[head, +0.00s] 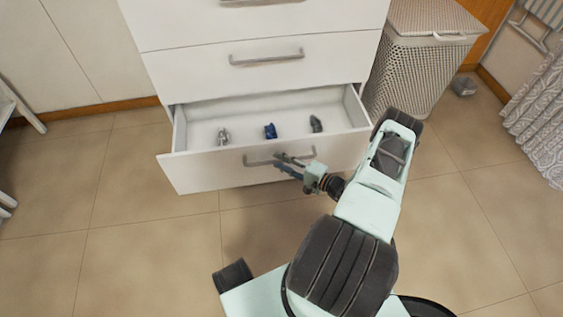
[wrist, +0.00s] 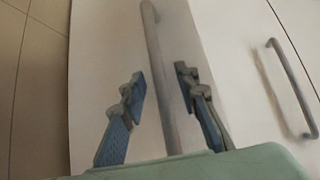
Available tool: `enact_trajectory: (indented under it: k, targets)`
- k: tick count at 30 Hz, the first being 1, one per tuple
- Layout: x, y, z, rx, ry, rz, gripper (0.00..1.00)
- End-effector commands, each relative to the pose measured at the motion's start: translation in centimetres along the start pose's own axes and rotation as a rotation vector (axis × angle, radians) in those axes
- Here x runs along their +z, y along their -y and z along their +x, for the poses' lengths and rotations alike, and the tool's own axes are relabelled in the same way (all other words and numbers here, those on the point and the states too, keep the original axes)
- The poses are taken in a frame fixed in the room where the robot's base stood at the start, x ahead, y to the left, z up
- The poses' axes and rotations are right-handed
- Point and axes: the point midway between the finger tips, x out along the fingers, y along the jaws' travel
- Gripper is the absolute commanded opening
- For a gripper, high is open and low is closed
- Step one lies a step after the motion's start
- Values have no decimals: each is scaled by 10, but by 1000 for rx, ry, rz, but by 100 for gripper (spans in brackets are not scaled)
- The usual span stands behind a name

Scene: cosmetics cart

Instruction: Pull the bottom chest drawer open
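The bottom chest drawer (head: 210,172) is pulled out from the white chest, and its inside shows in the head view. Its grey bar handle (head: 257,162) runs across the front panel. My gripper (head: 283,164) is at the middle of this handle. In the wrist view, the handle (wrist: 166,85) passes between the two blue-padded fingers of my gripper (wrist: 161,80). The fingers are spread, with a visible gap on each side of the bar.
Several small items, one of them a blue item (head: 270,131), lie inside the drawer. A closed drawer with its own handle (head: 267,58) is above. A woven laundry basket (head: 412,75) stands right of the chest. The tiled floor (head: 140,245) in front is clear at left.

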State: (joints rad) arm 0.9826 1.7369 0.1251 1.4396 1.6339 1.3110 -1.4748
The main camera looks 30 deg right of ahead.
Motion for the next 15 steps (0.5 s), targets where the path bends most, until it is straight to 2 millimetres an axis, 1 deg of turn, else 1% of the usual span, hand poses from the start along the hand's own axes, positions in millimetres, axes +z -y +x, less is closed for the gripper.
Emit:
enact_trajectory:
  k: [3,9,11,15]
  targets:
    - [0,0,0,0,0,0,28]
    - [0,0,0,0,0,0,6]
    - [0,0,0,0,0,0,0]
    - [0,0,0,1,0,0,0]
